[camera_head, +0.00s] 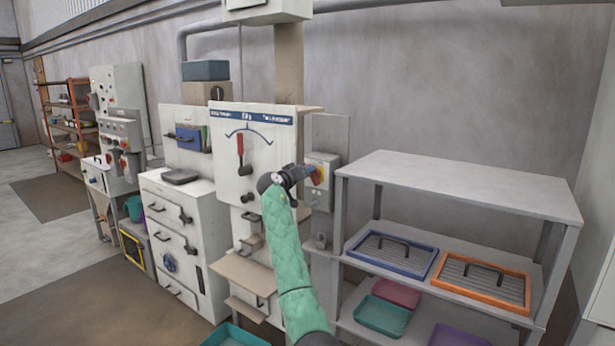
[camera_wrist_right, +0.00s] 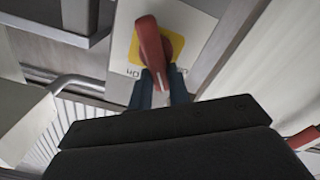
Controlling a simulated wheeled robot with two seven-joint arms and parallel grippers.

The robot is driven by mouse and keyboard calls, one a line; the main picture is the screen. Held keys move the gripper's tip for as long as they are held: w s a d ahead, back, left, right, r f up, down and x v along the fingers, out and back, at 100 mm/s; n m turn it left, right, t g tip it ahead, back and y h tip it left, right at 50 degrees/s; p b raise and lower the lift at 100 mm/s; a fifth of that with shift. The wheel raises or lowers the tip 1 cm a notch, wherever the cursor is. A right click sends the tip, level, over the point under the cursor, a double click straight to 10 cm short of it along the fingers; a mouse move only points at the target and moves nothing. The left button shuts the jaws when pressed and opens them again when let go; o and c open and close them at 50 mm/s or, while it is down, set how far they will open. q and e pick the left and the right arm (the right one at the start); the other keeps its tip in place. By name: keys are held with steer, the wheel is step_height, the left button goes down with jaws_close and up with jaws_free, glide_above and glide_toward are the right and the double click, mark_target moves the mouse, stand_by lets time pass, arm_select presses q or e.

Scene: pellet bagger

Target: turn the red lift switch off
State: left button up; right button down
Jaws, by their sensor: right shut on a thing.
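The red lift switch (camera_wrist_right: 150,42) is a red handle on a yellow patch of a pale plate in the right wrist view. In the head view its grey-white box (camera_head: 325,159) is on the right side of the bagger, with a little red and yellow showing beside my gripper. My right gripper (camera_head: 308,172) reaches the front of this box. In the wrist view its blue fingertips (camera_wrist_right: 161,84) are closed on the lower end of the red handle. The fingers hide part of the plate's lettering. My left gripper is not in view.
The white bagger panel (camera_head: 226,165) with a dial and a red pointer stands left of my right arm. A grey shelf (camera_head: 465,183) with trays stands close on the right. White drawers (camera_head: 172,225) are further left. Open floor (camera_head: 75,290) lies at the lower left.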

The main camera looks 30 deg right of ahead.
steer(key=shift+w+a+f+n+p, duration=0.15)
steer(key=shift+f+n, duration=0.1)
steer(key=shift+n, duration=1.65)
steer(key=shift+w+d+f+n+p, duration=0.15)
steer(key=shift+f+n, duration=0.1)
steer(key=shift+n, duration=1.65)
steer(key=shift+w+a+f+n, duration=0.15)
steer(key=shift+f+n, duration=0.1)
steer(key=shift+n, duration=1.65)
steer(key=c, duration=1.3)
jaws_free()
steer(key=shift+w, duration=0.1)
arm_select(q)
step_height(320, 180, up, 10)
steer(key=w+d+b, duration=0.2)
steer(key=b, duration=0.1)
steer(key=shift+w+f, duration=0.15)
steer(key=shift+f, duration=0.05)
arm_select(e)
steer(key=v, duration=0.7)
steer(key=shift+a+f, duration=0.2)
steer(key=shift+f, duration=0.05)
